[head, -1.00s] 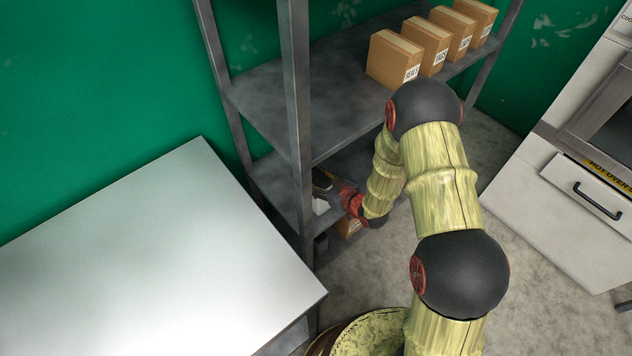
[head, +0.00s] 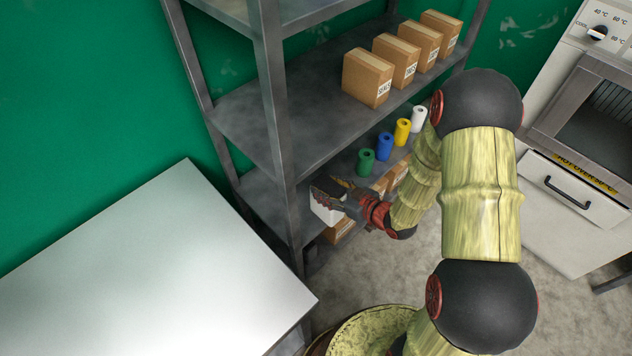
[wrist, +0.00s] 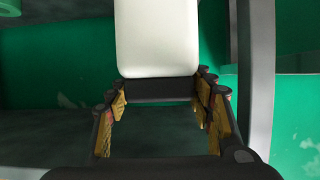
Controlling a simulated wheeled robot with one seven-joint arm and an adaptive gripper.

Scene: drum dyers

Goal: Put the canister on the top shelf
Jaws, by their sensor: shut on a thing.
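The canister is a white, round-cornered block (head: 325,208), low at the front of the shelf rack in the head view. In the wrist view the canister (wrist: 156,40) fills the upper middle, in front of the fingertips. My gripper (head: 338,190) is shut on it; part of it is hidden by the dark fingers. In the wrist view my gripper (wrist: 163,90) has its yellow-faced fingers on either side of the canister's near end. The highest shelf visible (head: 300,10) is cut by the top edge of the head view.
Brown cartons (head: 368,78) stand on the middle shelf. Green, blue, yellow and white spools (head: 384,145) stand on the shelf below. A rack post (head: 278,130) rises close left of my gripper. A bare metal table (head: 140,260) is at left, an oven (head: 585,120) at right.

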